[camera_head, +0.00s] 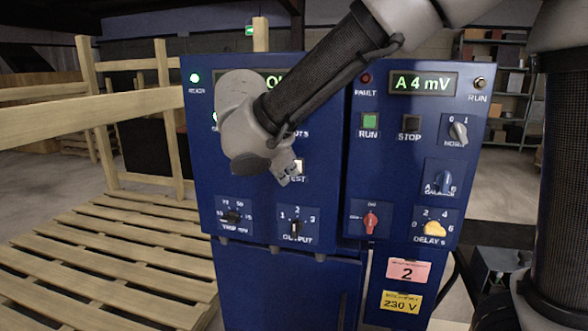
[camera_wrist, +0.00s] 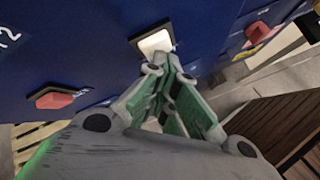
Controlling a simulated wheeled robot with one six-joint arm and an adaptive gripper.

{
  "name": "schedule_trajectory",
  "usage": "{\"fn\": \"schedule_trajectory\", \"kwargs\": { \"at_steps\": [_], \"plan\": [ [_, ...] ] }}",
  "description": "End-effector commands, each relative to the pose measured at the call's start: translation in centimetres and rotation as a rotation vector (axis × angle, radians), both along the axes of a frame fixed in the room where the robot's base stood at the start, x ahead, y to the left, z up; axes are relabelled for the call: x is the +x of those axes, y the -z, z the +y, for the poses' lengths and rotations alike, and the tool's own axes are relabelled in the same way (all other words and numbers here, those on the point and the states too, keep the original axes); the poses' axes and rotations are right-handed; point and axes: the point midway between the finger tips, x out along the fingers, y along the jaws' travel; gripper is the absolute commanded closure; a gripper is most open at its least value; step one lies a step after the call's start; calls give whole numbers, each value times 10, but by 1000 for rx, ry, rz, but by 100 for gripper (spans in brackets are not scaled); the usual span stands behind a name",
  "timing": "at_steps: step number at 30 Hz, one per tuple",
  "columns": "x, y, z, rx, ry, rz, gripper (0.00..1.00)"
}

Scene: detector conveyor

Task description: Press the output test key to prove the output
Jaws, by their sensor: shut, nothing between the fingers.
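The test key (camera_head: 299,166) is a pale square key in a dark frame on the blue panel, with its label partly hidden by my gripper. In the wrist view the white key (camera_wrist: 156,42) shows just beyond my fingertips, its lower edge partly covered. My gripper (camera_head: 287,174) is shut and empty, its tips in front of the key's lower left part. In the wrist view the gripper (camera_wrist: 166,68) is at the key's lower edge; I cannot tell whether it touches. The output selector (camera_head: 295,229), marked 1 to 3, sits below the key.
My arm hides much of the left display (camera_head: 275,82). The right display (camera_head: 422,83) reads "A 4 mV". A wooden pallet (camera_head: 110,260) lies left.

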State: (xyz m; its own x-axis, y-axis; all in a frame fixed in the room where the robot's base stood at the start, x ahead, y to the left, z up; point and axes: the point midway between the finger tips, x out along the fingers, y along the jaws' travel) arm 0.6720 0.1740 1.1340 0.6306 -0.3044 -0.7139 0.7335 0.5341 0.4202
Motion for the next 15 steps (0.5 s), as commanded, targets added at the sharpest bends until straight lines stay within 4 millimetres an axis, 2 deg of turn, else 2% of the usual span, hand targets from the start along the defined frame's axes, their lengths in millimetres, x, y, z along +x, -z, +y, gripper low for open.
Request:
{"fn": "schedule_trajectory", "kwargs": {
  "at_steps": [7,15],
  "plan": [
    [-2,0,1,0,0,0,100],
    [-16,0,6,-1,-2,0,100]
  ]
}}
